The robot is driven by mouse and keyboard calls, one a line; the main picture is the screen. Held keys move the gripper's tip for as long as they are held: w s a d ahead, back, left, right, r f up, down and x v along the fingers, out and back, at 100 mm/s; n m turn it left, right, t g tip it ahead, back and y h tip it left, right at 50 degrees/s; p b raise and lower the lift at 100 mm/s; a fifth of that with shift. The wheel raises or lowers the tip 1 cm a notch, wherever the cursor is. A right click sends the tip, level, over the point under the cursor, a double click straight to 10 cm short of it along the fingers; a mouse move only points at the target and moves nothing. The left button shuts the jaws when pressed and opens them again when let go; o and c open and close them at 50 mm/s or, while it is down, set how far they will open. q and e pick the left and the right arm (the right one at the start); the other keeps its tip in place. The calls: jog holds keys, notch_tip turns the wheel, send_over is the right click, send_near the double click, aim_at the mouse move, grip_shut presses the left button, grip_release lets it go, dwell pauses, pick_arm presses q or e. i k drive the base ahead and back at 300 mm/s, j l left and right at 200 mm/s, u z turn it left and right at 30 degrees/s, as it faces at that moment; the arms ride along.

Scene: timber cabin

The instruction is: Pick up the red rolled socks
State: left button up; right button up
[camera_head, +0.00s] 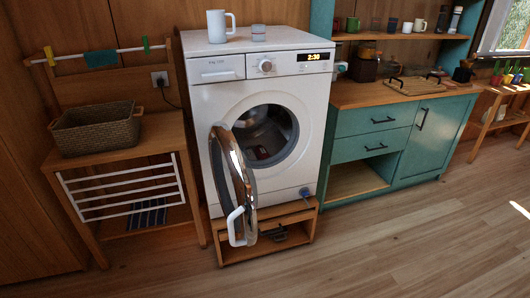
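I cannot make out the red rolled socks for certain. A small dark reddish item (262,153) shows low inside the drum of the white washing machine (262,92), too dim to name. The machine's round door (233,182) stands open, swung out to the left, and it hides part of the left side of the opening. Neither of my grippers is in view.
The washer stands on a wooden plinth (308,222) with an open front. A wicker basket (97,130) sits on the wooden stand at left. A white mug (217,25) stands on the washer. A teal cabinet (432,135) is at right. Floor in front is clear.

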aim_at(262, 153)
jog(key=i+l, duration=0.15)
jog(key=l, duration=0.2)
jog(key=i+l+u, duration=0.15)
jog(key=l, duration=0.15)
jog(key=i+l, duration=0.15)
jog(key=l, duration=0.2)
jog(key=i+l+u, duration=0.15)
jog(key=l, duration=0.2)
jog(key=i+l, duration=0.1)
jog(key=l, duration=0.25)
jog(key=i+l+u, duration=0.15)
jog(key=l, duration=0.2)
